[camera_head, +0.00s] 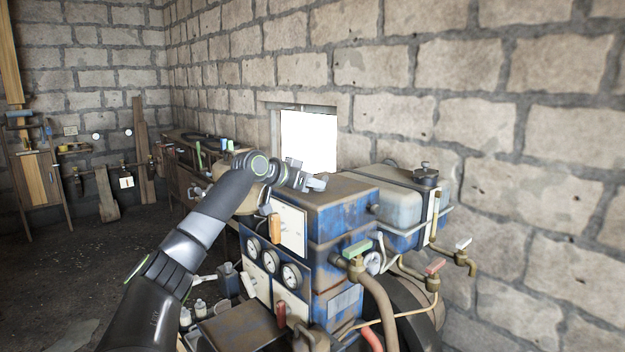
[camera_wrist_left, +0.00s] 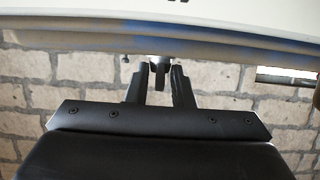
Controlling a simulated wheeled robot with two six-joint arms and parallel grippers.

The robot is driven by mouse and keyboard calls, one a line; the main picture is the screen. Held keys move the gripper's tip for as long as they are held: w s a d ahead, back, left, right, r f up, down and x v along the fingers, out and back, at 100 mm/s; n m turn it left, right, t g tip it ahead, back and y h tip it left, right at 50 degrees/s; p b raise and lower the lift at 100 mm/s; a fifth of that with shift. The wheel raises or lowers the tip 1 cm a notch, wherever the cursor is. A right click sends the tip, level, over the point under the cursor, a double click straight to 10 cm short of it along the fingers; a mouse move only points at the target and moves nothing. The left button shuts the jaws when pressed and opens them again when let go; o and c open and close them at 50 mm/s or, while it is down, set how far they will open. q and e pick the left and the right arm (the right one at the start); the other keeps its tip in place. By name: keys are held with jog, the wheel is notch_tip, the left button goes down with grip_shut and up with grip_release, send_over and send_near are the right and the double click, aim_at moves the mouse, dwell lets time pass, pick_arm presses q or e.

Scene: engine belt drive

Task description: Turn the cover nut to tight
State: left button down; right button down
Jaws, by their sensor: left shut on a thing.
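My left gripper (camera_head: 312,183) is at the top left edge of the blue engine housing (camera_head: 345,190). In the left wrist view, its two fingers (camera_wrist_left: 160,88) are close together around a small dark piece, the cover nut (camera_wrist_left: 160,72), just under the edge of a pale and blue cover (camera_wrist_left: 215,38). The gripper is shut on this nut. In the head view the nut is hidden by the gripper and wrist. How tight the nut sits cannot be told. My right gripper is not in view.
The engine front carries several round gauges (camera_head: 291,275) and an orange handle (camera_head: 276,228). A green-handled valve (camera_head: 357,252) and pipes stand at its right. A grey tank (camera_head: 398,200) sits behind. A workbench (camera_head: 176,176) stands at the back left; floor is open at left.

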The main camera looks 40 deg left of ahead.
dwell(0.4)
pick_arm(q)
jog(key=c, duration=1.3)
grip_release()
jog(key=shift+w+f, duration=0.1)
jog(key=shift+o, duration=0.2)
jog(key=shift+s+a+b, duration=0.15)
jog(key=shift+s+b, duration=0.2)
jog(key=shift+s, duration=0.15)
jog(key=b+v, duration=0.4)
jog(key=v, duration=0.4)
jog(key=shift+b, duration=0.35)
jog(key=b+v, duration=0.7)
jog(key=v, duration=0.1)
jog(key=shift+r+b, duration=0.4)
jog(key=shift+s, duration=0.1)
